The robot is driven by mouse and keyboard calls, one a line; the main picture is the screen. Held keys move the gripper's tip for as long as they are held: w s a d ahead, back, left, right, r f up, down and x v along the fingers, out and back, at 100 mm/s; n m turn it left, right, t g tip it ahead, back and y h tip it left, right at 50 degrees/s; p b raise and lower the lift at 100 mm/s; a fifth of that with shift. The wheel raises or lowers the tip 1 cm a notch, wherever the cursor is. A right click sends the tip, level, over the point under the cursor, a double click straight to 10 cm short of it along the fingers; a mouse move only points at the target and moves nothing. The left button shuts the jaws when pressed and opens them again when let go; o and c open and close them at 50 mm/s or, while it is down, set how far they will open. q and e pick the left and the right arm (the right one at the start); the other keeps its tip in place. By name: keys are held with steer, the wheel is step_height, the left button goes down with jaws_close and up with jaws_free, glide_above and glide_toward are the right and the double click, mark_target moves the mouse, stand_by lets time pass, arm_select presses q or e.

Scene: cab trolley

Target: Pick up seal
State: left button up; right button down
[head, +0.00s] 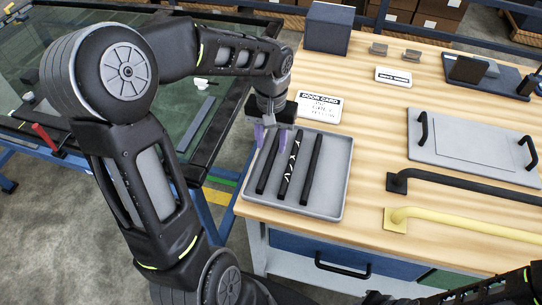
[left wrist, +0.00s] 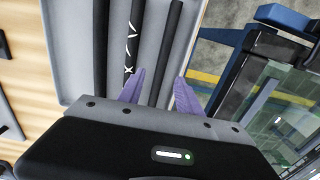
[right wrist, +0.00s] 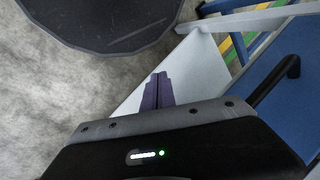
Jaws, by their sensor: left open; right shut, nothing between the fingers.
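Three long black strips, which look like the seals, lie side by side in a grey tray (head: 328,203): a left plain one (head: 268,170), a middle one with white marks (head: 289,165) and a right plain one (head: 312,168). My left gripper (head: 269,138) is open and empty, pointing down over the tray's far left part. In the left wrist view its purple fingers (left wrist: 158,82) appear on either side of the plain strip nearest the table edge (left wrist: 173,45); the exact height gap cannot be told. My right gripper (right wrist: 157,80) is shut and empty, away from the tray.
A door card label (head: 320,105) stands behind the tray, with a dark box (head: 327,27) farther back. A grey panel (head: 470,145), a black handle (head: 460,185) and a yellow handle (head: 465,225) lie to the right. A glass-topped frame (head: 190,125) stands left.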

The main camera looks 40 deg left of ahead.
mark_target(271, 154)
arm_select(q)
step_height(271, 154, down, 4)
steer(key=shift+f, duration=0.2)
stand_by(0.5)
jaws_close()
stand_by(0.5)
